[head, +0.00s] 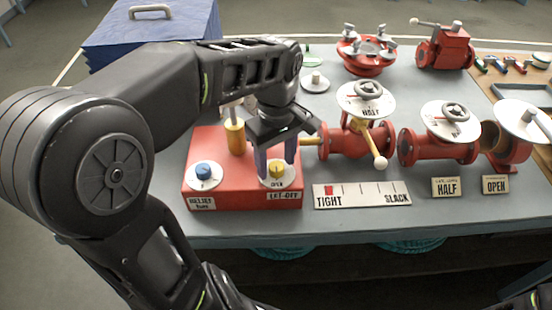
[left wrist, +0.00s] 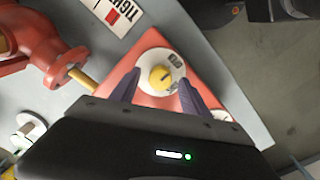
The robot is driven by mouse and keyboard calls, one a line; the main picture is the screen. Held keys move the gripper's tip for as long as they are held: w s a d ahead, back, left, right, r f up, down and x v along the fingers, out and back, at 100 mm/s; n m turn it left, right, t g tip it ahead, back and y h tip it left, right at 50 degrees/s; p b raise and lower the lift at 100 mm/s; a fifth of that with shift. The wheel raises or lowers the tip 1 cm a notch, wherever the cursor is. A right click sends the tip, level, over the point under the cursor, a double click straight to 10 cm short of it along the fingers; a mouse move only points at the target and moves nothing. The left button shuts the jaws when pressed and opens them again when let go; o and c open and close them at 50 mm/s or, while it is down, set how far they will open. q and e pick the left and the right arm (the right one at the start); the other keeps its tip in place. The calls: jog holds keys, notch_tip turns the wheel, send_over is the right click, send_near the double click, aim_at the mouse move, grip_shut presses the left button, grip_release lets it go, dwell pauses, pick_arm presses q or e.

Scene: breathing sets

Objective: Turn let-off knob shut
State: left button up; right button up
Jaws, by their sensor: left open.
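The let-off knob (head: 277,169) is yellow and sits on a white dial marked OPEN, at the right front of a red box (head: 215,140). It also shows in the left wrist view (left wrist: 160,76), between and just beyond my fingertips. My left gripper (head: 275,160) is open, pointing down above the dial, with one finger on each side of the knob. I cannot tell whether the fingers touch it. A blue knob (head: 203,170) on another white dial, labelled RELIEF, sits at the box's left front. My right gripper is not in view.
Right of the box stand red valves (head: 355,141) with white dial plates and a yellow lever (head: 374,150). A TIGHT/SLACK scale (head: 361,195) and signs reading HALF (head: 446,187) and OPEN (head: 495,185) lie along the front. A blue case (head: 150,30) stands at the back left.

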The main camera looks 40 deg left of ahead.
pick_arm(q)
jog(key=shift+f, duration=0.2)
jog(key=shift+c, duration=0.3)
grip_shut()
